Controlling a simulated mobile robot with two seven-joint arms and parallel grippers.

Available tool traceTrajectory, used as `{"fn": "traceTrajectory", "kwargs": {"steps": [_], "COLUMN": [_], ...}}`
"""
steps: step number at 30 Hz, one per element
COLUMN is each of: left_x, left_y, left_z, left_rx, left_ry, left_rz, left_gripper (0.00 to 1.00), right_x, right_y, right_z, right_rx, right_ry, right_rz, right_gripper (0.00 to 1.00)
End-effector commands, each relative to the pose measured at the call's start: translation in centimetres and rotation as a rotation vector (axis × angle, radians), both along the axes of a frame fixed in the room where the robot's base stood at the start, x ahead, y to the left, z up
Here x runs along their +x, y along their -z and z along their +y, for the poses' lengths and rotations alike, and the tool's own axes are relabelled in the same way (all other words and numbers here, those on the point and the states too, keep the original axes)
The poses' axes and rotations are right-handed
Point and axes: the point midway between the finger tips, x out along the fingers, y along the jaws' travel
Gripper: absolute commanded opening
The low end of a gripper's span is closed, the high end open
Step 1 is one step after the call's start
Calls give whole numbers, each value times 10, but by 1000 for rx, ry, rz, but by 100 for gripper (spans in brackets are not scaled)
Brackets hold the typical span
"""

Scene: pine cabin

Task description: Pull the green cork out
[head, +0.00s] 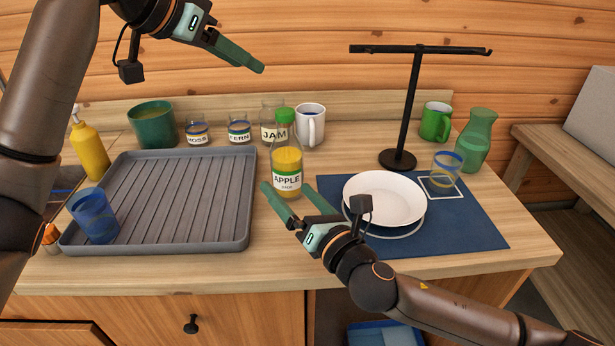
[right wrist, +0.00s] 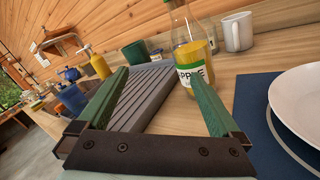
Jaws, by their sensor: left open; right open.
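The green cork (head: 285,115) sits in the neck of a clear bottle (head: 286,160) labelled APPLE with yellow juice in it. The bottle stands upright on the counter, right of the grey tray. In the right wrist view the bottle (right wrist: 193,50) shows beyond the fingers, its top cut off by the frame edge. My right gripper (head: 287,190) is open and empty in front of the bottle's lower part; I cannot tell whether it touches the glass. My left gripper (head: 258,66) is open, high above the counter, up and left of the cork.
The grey ribbed tray (head: 180,240) holds a blue cup (head: 94,214). Behind the bottle stand a JAM jar (head: 270,122) and a white mug (head: 311,122). Right, a blue mat (head: 470,220) bears a white plate (head: 384,198) and a glass (head: 446,168); a black stand (head: 410,105) rises behind.

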Motion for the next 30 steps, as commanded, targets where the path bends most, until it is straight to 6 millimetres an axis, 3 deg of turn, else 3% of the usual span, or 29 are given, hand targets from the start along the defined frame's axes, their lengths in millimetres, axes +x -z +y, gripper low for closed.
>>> {"fn": "traceTrajectory", "kwargs": {"steps": [6,11,17,30], "left_x": [0,0,0,0], "left_y": [0,0,0,0], "left_z": [0,0,0,0], "left_rx": [0,0,0,0], "left_ry": [0,0,0,0], "left_rz": [0,0,0,0], "left_gripper": [50,50,50,50], "right_x": [27,38,49,109], "right_y": [-2,-3,-4,-4], "right_z": [-16,-26,-26,0], "right_rx": [-316,-437,-472,-468], "right_ry": [80,117,129,127], "right_rz": [-125,-170,-181,-180], "right_gripper": [100,100,100,100]}}
